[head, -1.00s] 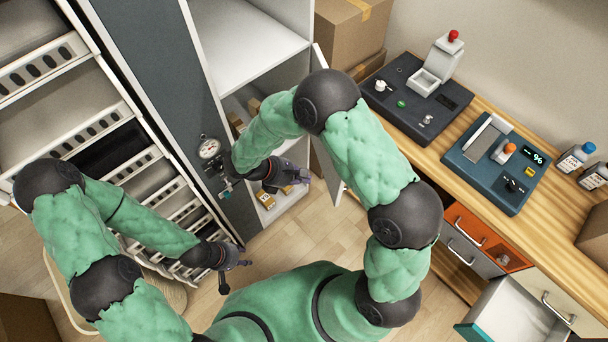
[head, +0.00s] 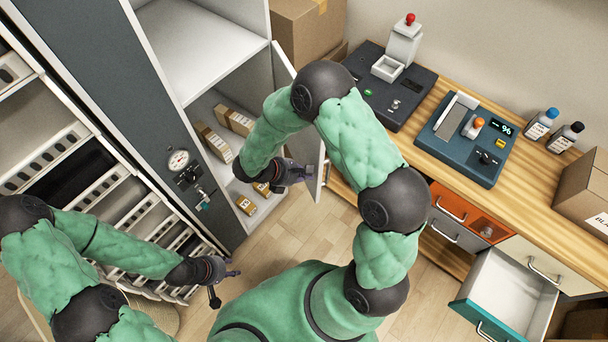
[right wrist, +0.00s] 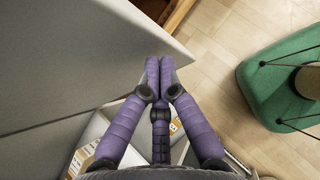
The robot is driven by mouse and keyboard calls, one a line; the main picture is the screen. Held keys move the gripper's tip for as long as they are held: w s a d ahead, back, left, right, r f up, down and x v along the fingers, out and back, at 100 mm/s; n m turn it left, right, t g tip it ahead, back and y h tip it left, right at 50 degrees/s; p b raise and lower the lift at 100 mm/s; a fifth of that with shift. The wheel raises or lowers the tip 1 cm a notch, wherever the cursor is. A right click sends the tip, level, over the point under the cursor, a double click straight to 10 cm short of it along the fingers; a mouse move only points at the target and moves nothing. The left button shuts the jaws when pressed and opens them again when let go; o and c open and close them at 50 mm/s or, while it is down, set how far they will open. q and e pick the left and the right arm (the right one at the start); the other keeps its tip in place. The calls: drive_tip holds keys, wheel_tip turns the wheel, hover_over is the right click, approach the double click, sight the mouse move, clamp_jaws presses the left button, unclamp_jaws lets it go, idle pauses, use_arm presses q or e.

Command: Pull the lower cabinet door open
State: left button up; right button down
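The lower cabinet door (head: 285,70) stands swung open at the right side of the white-lined cabinet compartment (head: 206,107). In the right wrist view the door (right wrist: 70,60) is a broad grey panel at the left. My right gripper (head: 308,172) is at the door's inner side near its free edge. In the right wrist view its purple fingers (right wrist: 159,68) are together with nothing visible between them, overlapping the panel; I cannot tell whether they touch it. My left gripper (head: 232,268) is low at the left, away from the door; its finger opening is unclear.
Small cartons (head: 213,142) sit inside the lower compartment. A gauge (head: 178,160) and a latch handle (head: 204,197) are on the dark cabinet front. A wooden workbench (head: 440,160) stands at the right, with an open teal-fronted drawer (head: 483,322) below. Wooden floor (head: 275,235) is clear ahead.

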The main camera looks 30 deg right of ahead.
sight(318, 172)
use_arm(q)
drive_tip(key=shift+f+b, duration=0.6)
use_arm(e)
drive_tip(key=d+n+t, duration=0.1)
drive_tip(key=d, duration=0.8)
drive_tip(key=shift+s+d+n, duration=0.2)
drive_tip(key=shift+s+n, duration=0.1)
drive_tip(key=shift+s, duration=0.05)
drive_tip(key=shift+a, duration=0.1)
drive_tip(key=a, duration=0.3)
drive_tip(key=s+a+r, duration=0.1)
drive_tip(key=a, duration=0.1)
drive_tip(key=shift+r, duration=0.1)
use_arm(q)
drive_tip(key=shift+s+a+r+p, duration=0.35)
drive_tip(key=shift+a+r+p, duration=0.05)
drive_tip(key=shift+r+p, duration=0.2)
drive_tip(key=shift+s+a+r+p, duration=0.3)
drive_tip(key=shift+a+r+p, duration=0.1)
drive_tip(key=shift+r+p, duration=0.2)
use_arm(e)
drive_tip(key=v, duration=0.8)
drive_tip(key=shift+s, duration=0.4)
